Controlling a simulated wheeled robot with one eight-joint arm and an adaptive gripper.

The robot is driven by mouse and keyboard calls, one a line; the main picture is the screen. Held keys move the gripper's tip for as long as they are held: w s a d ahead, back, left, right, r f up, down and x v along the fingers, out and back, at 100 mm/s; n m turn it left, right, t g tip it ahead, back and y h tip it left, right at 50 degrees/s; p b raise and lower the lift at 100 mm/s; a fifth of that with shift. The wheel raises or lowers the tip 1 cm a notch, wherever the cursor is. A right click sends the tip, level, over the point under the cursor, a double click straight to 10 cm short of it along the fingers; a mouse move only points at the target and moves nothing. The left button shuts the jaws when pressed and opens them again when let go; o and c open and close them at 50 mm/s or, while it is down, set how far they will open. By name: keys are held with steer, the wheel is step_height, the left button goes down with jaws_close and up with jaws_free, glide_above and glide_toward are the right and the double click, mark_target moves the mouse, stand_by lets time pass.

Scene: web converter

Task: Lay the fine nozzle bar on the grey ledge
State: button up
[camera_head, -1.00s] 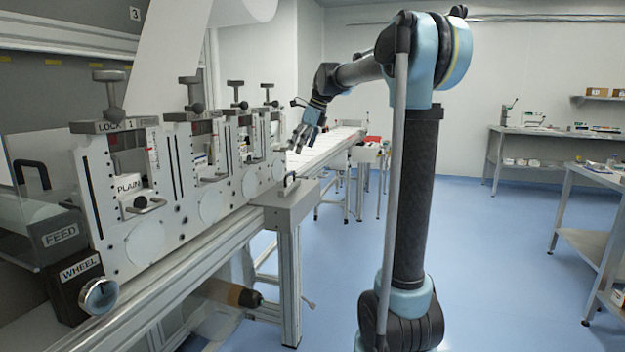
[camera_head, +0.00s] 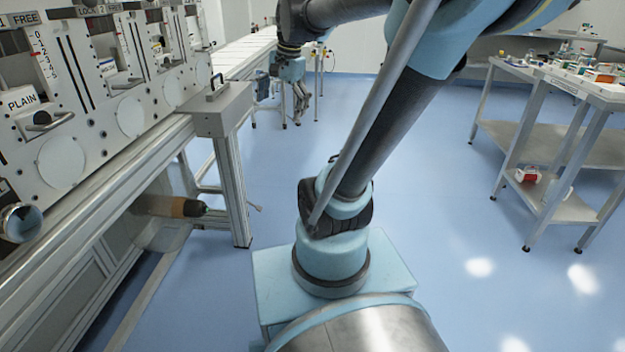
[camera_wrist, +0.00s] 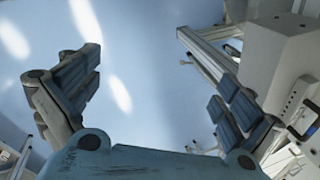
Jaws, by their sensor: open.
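The grey ledge (camera_head: 226,122) juts out from the right end of the machine's rail. A dark bar handle (camera_head: 216,86) stands on top of it. I cannot tell whether that handle belongs to the fine nozzle bar, and I cannot make out the bar elsewhere. My gripper (camera_head: 300,104) hangs pointing down to the right of the ledge, apart from it, over the floor. In the wrist view my gripper (camera_wrist: 155,92) is open, with nothing between its fingers but blue floor behind. A pale grey block (camera_wrist: 285,55) shows at the right of that view.
The machine's front holds several white plates, one with a PLAIN block (camera_head: 20,101). A dark roller end (camera_head: 185,207) sticks out below the rail. A bench (camera_head: 560,84) with small items stands at the right. The blue floor between is clear.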

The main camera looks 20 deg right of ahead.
steer(key=s+d+f+n+h, duration=0.1)
steer(key=s+d+f+n, duration=0.2)
steer(key=s+f, duration=0.4)
steer(key=s+d+f+n, duration=0.2)
steer(key=s+f+n, duration=0.4)
steer(key=s+f, duration=0.2)
steer(key=shift+d+f+h, duration=0.4)
steer(key=shift+f, duration=0.5)
steer(key=shift+s, duration=0.1)
